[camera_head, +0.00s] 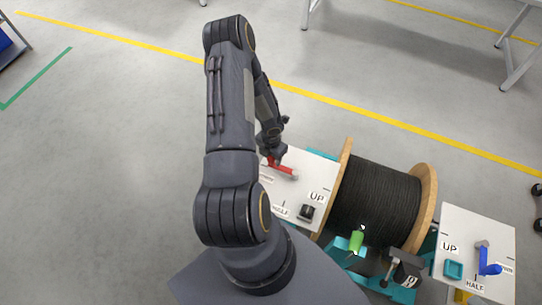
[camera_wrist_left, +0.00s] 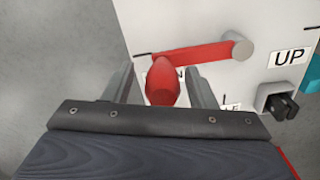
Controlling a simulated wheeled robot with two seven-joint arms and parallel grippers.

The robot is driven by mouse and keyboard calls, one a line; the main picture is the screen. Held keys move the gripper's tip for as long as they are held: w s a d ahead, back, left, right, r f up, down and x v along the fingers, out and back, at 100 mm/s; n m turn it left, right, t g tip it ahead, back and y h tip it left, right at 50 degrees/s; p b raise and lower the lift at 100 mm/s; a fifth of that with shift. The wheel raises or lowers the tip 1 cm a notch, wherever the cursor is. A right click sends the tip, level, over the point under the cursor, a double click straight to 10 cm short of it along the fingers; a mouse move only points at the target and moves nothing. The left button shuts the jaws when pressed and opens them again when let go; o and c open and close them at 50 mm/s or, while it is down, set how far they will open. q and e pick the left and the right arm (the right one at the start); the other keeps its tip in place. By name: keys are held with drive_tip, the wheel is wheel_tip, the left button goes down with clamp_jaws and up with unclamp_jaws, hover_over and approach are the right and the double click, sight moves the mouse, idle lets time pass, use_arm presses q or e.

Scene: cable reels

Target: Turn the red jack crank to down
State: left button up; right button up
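The red jack crank (camera_head: 282,168) is on the white panel left of the cable reel. In the left wrist view its red arm (camera_wrist_left: 195,53) runs left from a grey round pivot (camera_wrist_left: 241,48). Its red handle (camera_wrist_left: 162,84) stands at the left end, over a label mostly hidden; only an "N" shows. My left gripper (camera_head: 273,153) is at the crank's handle end. In the wrist view its two fingers (camera_wrist_left: 162,88) are apart, one on each side of the handle, with visible gaps. My right gripper is not in view.
The white panel (camera_head: 322,180) carries UP, HALF and DOWN labels and a small black-and-grey fitting (camera_head: 307,212). A black cable reel (camera_head: 375,200) stands to its right, with a green cylinder (camera_head: 356,240) in front. A second panel (camera_head: 480,228) holds a blue crank (camera_head: 487,264).

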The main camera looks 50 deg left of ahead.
use_arm(q)
drive_tip(key=shift+r, duration=3.9)
drive_tip(key=shift+r, duration=0.1)
drive_tip(key=d+r+n+t+y, duration=0.1)
drive_tip(key=d+r+n, duration=0.2)
drive_tip(key=r+n, duration=0.65)
drive_tip(key=d+r+n+t, duration=0.1)
drive_tip(key=d+r+n, duration=0.2)
drive_tip(key=r+n, duration=0.65)
drive_tip(key=s+d+r+n+t+h, duration=0.3)
drive_tip(key=s+d+r+n+h, duration=0.1)
drive_tip(key=s+d+r+n, duration=0.6)
drive_tip(key=d+r+n, duration=0.3)
drive_tip(key=d+n, duration=0.2)
drive_tip(key=n, duration=0.2)
drive_tip(key=shift+s+r+t+h+b, duration=0.15)
drive_tip(key=shift+r+t+h+b, duration=0.15)
drive_tip(key=shift+h, duration=0.1)
